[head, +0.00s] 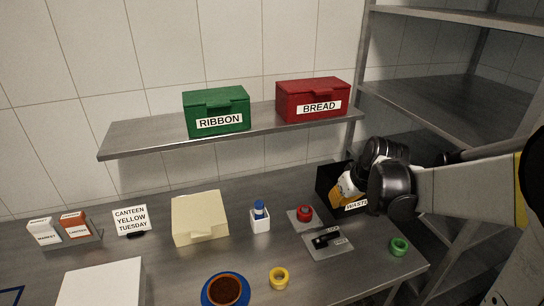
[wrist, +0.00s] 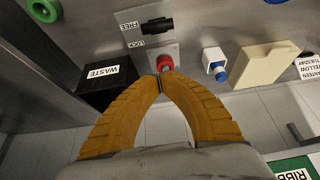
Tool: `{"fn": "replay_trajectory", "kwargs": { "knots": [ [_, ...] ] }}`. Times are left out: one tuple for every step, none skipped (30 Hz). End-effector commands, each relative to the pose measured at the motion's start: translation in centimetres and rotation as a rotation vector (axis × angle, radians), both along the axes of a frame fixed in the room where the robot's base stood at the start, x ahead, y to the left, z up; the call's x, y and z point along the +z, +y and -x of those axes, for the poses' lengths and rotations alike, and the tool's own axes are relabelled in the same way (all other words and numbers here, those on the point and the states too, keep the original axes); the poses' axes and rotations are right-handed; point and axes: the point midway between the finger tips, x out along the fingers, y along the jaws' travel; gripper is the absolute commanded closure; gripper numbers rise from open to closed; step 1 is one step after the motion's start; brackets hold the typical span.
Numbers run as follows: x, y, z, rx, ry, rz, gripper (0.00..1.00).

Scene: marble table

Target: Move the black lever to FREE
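The black lever (head: 326,238) sits on a grey metal plate (head: 340,250) on the table, right of centre in the head view. In the wrist view the lever (wrist: 157,26) lies beside a FREE label (wrist: 130,26) and a LOCK label (wrist: 137,44). It appears closer to level with FREE, but I cannot tell its exact setting. My gripper (head: 346,190) is above the table by the black WASTE box, apart from the lever. In the wrist view its orange fingertips (wrist: 160,80) meet with nothing between them. The labels are unreadable in the head view.
A red button (head: 305,213) is behind the lever, and the WASTE box (head: 325,185) stands behind right. Green (head: 398,247) and yellow (head: 279,279) rings lie nearby. A blue-topped white holder (head: 260,222) stands left. A shelf (head: 150,138) with boxes hangs above.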

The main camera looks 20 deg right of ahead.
Motion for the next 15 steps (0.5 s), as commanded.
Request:
{"fn": "replay_trajectory", "kwargs": {
  "knots": [
    [-0.3,0.0,-0.3,0.0,0.002,0.001,1.0],
    [-0.6,0.0,-0.4,0.0,0.003,0.001,1.0],
    [-1.1,0.0,-0.6,-0.002,0.003,0.001,1.0],
    [-1.5,0.0,-0.8,-0.002,0.002,0.001,1.0],
    [-2.0,0.0,-1.0,-0.002,0.002,0.001,1.0],
    [-2.6,0.0,-1.3,0.0,0.002,0.001,1.0],
    [-3.2,0.0,-1.6,0.0,0.002,0.001,1.0],
    [-3.8,0.0,-1.9,0.0,0.002,0.001,1.0],
    [-4.6,0.1,-2.3,0.0,0.001,0.001,1.0],
    [-5.2,0.1,-2.6,0.0,0.001,0.001,1.0],
    [-5.8,0.1,-2.9,0.0,0.001,0.001,1.0],
    [-6.5,0.1,-3.3,0.0,0.001,0.001,1.0],
    [-7.1,0.1,-3.7,0.0,0.001,0.001,1.0],
    [-7.7,0.1,-3.9,0.0,0.001,0.001,1.0],
    [-8.4,0.1,-4.3,0.0,0.001,0.001,1.0]
  ]
}}
